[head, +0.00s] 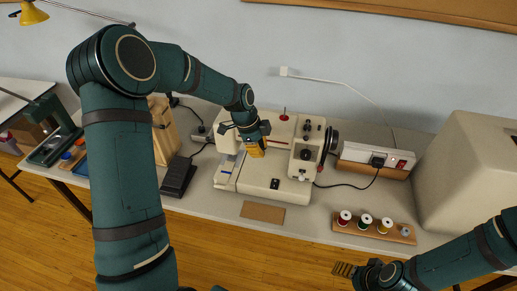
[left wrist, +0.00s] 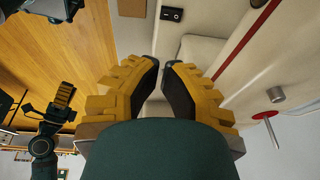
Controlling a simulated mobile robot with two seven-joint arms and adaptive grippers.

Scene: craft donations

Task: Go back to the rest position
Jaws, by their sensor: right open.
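My left gripper (head: 256,148) hangs over the cream sewing machine (head: 255,188), near the left end of its arm. In the left wrist view the yellow-backed fingers with dark pads (left wrist: 161,66) lean towards each other with a narrow gap at the tips. I see nothing held between them, but how far they are parted is unclear. My right gripper (head: 345,270) is open, low at the right, in front of the table edge. It also shows at the left of the left wrist view (left wrist: 62,98).
A wooden rack (head: 340,226) with thread spools lies at the table's front right. A large beige cover (head: 468,165) stands at the right. A black pedal (head: 179,177) and a wooden block (head: 166,130) are left of the machine. A brown card (head: 262,212) lies in front. A power strip (head: 376,158) stands behind.

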